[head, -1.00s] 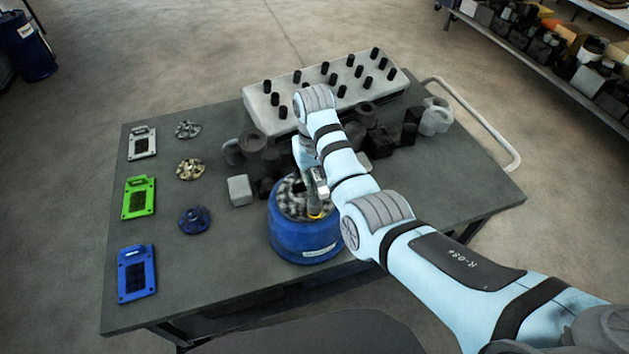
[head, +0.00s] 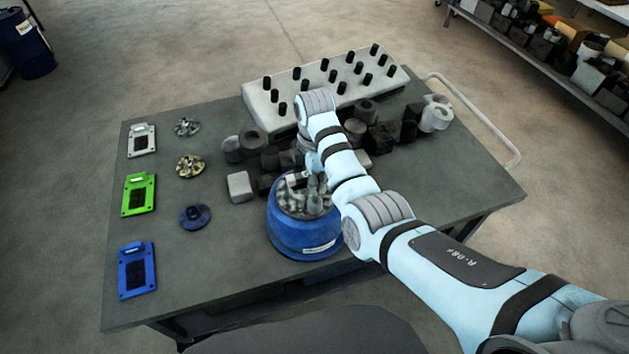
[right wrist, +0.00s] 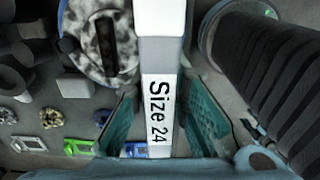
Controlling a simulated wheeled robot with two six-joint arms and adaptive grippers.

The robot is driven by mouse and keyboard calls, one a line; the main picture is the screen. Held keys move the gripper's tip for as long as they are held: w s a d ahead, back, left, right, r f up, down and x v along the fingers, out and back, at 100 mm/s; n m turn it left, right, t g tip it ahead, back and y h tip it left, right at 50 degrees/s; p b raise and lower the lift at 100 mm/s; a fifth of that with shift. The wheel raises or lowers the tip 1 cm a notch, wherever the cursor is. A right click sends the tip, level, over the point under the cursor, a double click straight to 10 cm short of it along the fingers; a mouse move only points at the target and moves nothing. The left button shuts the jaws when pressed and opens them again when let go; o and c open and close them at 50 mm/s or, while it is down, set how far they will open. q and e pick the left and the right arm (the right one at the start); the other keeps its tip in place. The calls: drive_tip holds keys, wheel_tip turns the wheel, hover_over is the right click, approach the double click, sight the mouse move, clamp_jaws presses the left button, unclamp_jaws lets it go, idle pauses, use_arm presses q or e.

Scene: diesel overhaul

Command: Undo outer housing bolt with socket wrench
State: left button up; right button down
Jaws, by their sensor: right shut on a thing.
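The blue round outer housing (head: 303,235) stands near the front edge of the table, its mottled grey top facing up. In the right wrist view the housing (right wrist: 84,62) is at the upper left. My right gripper (right wrist: 160,112) is shut on the socket wrench (right wrist: 158,60), whose white bar reads "Size 24". The bar runs up the picture, past the right side of the housing top. In the head view my right gripper (head: 308,180) is over the housing, partly hidden by my own arm. The wrench's socket end and the bolt cannot be made out. My left gripper is not in view.
A pale block with several black pegs (head: 325,85) lies at the back of the table. Dark cylinders and blocks (head: 270,158) crowd behind the housing. White, green (head: 139,194) and blue plates and several round parts (head: 190,166) are at the left.

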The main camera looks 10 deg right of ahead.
drive_tip(key=n, duration=0.6)
drive_tip(key=shift+n, duration=0.4)
drive_tip(key=n, duration=0.8)
drive_tip(key=shift+r+n, duration=0.1)
drive_tip(key=shift+n, duration=0.2)
drive_tip(key=shift+r, duration=0.75)
drive_tip(key=m, duration=0.3)
drive_tip(key=shift+m, duration=0.4)
drive_tip(key=m, duration=0.5)
drive_tip(key=shift+m, duration=0.3)
drive_tip(key=m, duration=0.7)
drive_tip(key=shift+m, duration=0.4)
drive_tip(key=m, duration=0.3)
drive_tip(key=shift+m, duration=0.3)
drive_tip(key=m, duration=0.7)
drive_tip(key=shift+m, duration=0.4)
drive_tip(key=m, duration=0.4)
drive_tip(key=shift+m, duration=0.4)
